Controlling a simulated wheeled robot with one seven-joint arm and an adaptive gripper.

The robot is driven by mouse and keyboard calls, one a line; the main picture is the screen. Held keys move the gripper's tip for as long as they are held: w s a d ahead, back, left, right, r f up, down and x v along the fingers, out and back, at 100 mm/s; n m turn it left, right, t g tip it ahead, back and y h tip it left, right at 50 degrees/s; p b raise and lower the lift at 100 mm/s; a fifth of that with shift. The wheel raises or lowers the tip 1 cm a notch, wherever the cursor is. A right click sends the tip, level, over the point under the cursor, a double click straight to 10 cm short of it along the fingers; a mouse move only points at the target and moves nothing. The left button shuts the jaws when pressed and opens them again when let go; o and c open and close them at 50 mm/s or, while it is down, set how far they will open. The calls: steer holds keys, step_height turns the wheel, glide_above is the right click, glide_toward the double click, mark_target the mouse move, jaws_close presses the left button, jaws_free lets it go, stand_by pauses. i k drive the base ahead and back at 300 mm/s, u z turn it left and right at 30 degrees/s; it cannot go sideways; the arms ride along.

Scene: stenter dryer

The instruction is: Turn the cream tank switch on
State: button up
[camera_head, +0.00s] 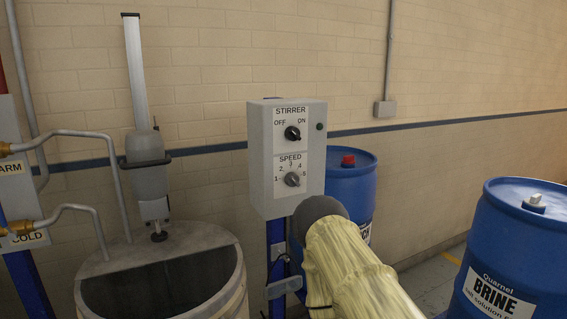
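A light grey control box (287,158) is mounted on a blue post in the middle of the view. Its upper label reads STIRRER, with a black rotary switch (292,133) between OFF and ON. I cannot tell clearly which mark the switch points to. Below it is a grey SPEED knob (292,179) with a numbered scale. A small dark round lamp or button (319,126) is on the box's right side face. My arm, in a pale yellow sleeve, rises from the bottom right to just below the box; no gripper fingers show.
A stirrer motor on a pole (146,165) stands behind the tank. Pipes marked WARM and COLD (28,240) are at the left. A blue drum (351,187) with a red cap is behind the box; a BRINE drum (513,250) is at the right. Space before the box's face looks clear.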

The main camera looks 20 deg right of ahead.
mark_target(292, 133)
steer(key=k, duration=0.5)
steer(key=u, duration=0.85)
steer(key=i, duration=0.8)
steer(key=z, duration=1.75)
